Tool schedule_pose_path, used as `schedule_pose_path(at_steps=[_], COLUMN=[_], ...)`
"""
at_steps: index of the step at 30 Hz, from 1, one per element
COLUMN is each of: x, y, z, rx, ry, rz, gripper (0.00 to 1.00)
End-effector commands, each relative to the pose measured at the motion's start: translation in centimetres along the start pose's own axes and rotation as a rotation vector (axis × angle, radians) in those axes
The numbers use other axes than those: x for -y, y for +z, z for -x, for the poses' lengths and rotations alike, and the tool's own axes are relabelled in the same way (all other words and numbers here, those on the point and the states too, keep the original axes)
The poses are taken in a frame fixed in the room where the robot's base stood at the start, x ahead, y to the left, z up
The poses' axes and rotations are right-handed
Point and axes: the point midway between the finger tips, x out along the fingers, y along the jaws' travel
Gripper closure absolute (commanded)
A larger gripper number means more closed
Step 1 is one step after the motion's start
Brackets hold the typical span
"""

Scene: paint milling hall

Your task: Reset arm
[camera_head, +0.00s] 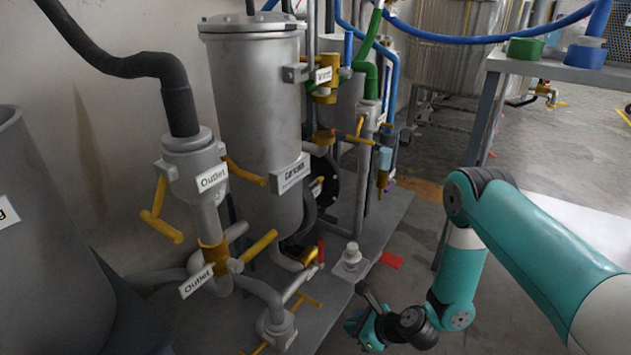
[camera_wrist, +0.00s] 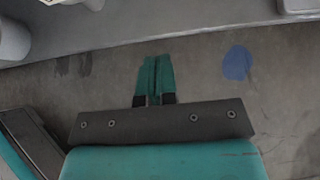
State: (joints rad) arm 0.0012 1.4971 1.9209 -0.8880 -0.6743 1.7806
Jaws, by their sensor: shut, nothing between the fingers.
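My gripper (camera_wrist: 154,80) shows in the wrist view with its two teal fingers together and nothing between them. Bare grey floor with a blue patch lies behind the fingers in that view. In the head view my teal arm comes in from the right and bends down. Its wrist end is low in the picture, right of the grey skid, and the fingertips there are hard to make out.
A grey cylinder vessel (camera_head: 252,110) stands on a grey skid (camera_head: 372,232) among pipes, with yellow-handled valves (camera_head: 160,212) and "Outlet" tags at left. A table (camera_head: 560,70) bearing a green ring (camera_head: 525,48) stands at upper right. Open floor (camera_head: 425,215) lies between skid and table.

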Motion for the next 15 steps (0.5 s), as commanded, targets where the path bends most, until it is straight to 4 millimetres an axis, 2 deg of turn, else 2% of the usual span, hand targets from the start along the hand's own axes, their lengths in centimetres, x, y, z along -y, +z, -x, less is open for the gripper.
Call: schedule_pose_path(at_steps=[2,4,8,9,12,15], x=[0.3,0.5,0.2,-0.1,-1.4,-3.0], y=[2.0,4.8,12.3,14.7,19.7,24.1], z=[0.7,1.9,5.9,7.5,11.7,16.3], rx=[0.007,0.013,0.028,0.034,0.044,0.057], ry=[0.016,0.046,0.135,0.165,0.242,0.314], rz=[0.061,0.172,0.496,0.611,0.895,1.173], gripper=[1.0,1.0,1.0,1.0,1.0,1.0])
